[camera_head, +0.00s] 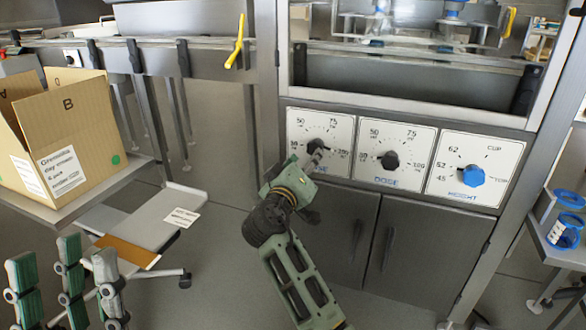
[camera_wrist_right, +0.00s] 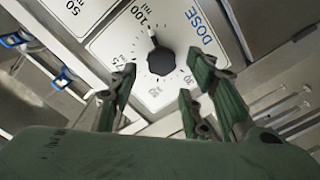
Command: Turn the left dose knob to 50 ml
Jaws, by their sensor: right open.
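The left dose knob (camera_head: 316,146) is a dark knob on a white dial panel, partly covered by my right gripper (camera_head: 302,163) in the head view. In the right wrist view the same knob (camera_wrist_right: 161,60) has a pale pointer aimed at the 100 ml mark. My right gripper (camera_wrist_right: 160,85) is open there, with one finger on the left and two on the right of the knob, and gaps showing between them. My left gripper (camera_head: 60,260) is open and empty at the lower left of the head view, far from the dials.
A second dose dial (camera_head: 390,160) and a height dial with a blue knob (camera_head: 471,176) sit to the right. A cardboard box (camera_head: 85,115) stands on a table (camera_head: 130,170) at left. Blue-rimmed containers (camera_head: 565,230) are at far right.

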